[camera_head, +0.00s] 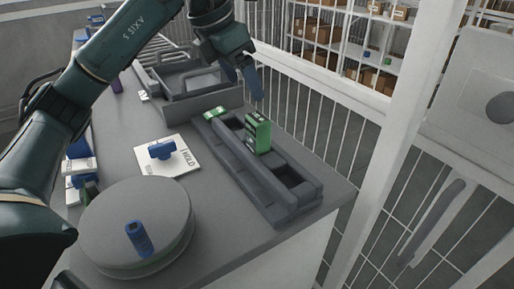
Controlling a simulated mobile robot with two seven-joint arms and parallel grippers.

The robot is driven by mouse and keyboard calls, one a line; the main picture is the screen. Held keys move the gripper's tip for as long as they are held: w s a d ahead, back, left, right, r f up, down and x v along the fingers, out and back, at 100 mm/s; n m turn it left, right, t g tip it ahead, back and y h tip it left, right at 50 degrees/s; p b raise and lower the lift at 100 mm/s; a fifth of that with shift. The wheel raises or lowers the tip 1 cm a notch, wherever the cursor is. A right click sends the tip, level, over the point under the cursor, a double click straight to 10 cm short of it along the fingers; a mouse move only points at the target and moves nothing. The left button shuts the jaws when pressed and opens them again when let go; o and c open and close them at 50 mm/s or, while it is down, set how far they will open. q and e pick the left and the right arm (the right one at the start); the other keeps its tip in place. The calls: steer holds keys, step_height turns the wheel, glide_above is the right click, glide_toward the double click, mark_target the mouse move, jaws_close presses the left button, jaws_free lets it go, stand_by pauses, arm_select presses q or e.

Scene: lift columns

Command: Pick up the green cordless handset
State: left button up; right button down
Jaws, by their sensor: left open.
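An upright green block-like item (258,134), which may be the green cordless handset, stands in a slot of a long dark grey rack (270,199) on the table. A smaller green item (214,113) lies at the rack's far left end; I cannot tell which of the two is the handset. My left gripper (252,84) is open, pointing down above and behind the green items, beyond the rack's far end. It touches neither of them. My right gripper is not in view.
A round grey turntable (118,222) at the front left carries a blue item (139,238). A white card (184,176) holds another blue item (161,149). A grey tray (196,104) stands at the back. A railing and white post (390,130) are at right.

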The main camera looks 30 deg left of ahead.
mark_target(258, 119)
arm_select(q)
steer(key=x, duration=0.4)
steer(key=b+x, duration=0.1)
steer(key=x, duration=0.3)
steer(key=shift+w+a+f, duration=0.1)
steer(key=shift+a+f, duration=0.05)
steer(key=shift+f, duration=0.15)
steer(key=shift+a+x, duration=0.15)
steer(key=shift+x, duration=1.3)
steer(key=shift+a+x, duration=0.15)
steer(key=shift+x, duration=1.3)
steer(key=shift+w, duration=0.1)
steer(key=shift+c, duration=0.4)
steer(key=shift+r, duration=0.1)
steer(key=c, duration=1.1)
